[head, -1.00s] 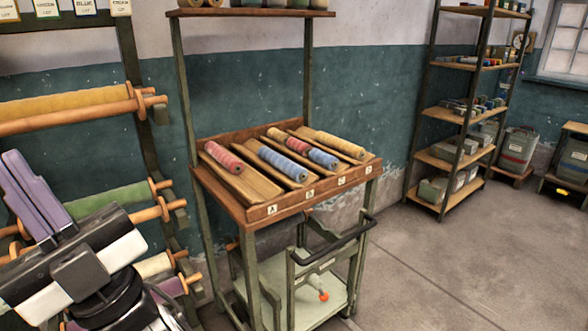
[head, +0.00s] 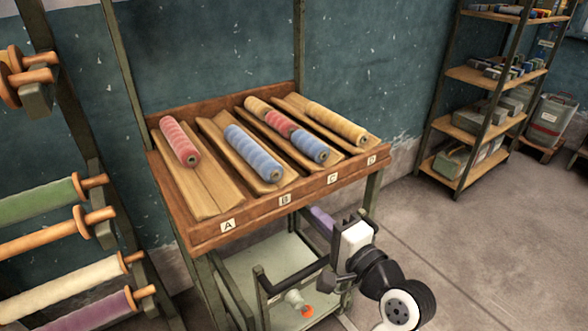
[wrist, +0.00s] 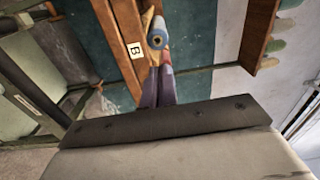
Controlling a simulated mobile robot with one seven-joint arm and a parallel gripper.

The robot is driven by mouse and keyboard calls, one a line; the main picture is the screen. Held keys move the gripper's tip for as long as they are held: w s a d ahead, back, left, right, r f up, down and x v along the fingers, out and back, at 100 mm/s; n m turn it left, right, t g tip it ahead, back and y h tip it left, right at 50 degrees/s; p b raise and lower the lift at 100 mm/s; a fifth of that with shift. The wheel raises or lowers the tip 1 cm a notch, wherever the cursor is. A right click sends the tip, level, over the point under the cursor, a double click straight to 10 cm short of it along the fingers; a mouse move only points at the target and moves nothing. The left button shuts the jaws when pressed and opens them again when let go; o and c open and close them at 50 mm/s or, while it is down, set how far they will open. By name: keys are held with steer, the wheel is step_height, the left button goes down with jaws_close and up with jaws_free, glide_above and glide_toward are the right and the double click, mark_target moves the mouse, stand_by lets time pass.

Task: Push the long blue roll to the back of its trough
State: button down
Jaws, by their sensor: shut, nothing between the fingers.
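The long blue roll (head: 253,153) lies alone in the trough marked B (head: 207,124), towards its front; bare trough shows behind it. My gripper (head: 318,217) is in front of and below the rack's front rail, near the B and C labels, apart from the roll. Its purple fingers are together and empty, pointing up and left. In the wrist view the shut fingers (wrist: 158,82) point at a blue roll end (wrist: 157,38) beside the B label (wrist: 134,51); I cannot tell which blue roll it is.
Trough A holds a red roll (head: 179,141). Trough C holds tan, red and blue (head: 311,149) rolls in line. Trough D holds a tan roll (head: 337,123). The front rail (head: 255,212) edges the rack. A cart handle (head: 290,279) is under my gripper. Open floor lies right.

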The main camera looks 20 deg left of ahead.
steer(key=p, duration=0.3)
glide_toward(276, 176)
steer(key=x, duration=0.5)
steer(key=shift+w+a+r, duration=0.1)
steer(key=shift+a+r, duration=0.05)
steer(key=shift+a, duration=0.05)
steer(key=shift+w+a+p, duration=0.3)
steer(key=shift+w+a, duration=0.15)
steer(key=shift+a, duration=0.1)
steer(key=p+x, duration=0.1)
steer(key=x, duration=0.2)
steer(key=shift+w+a, duration=0.1)
steer(key=shift+a, duration=0.05)
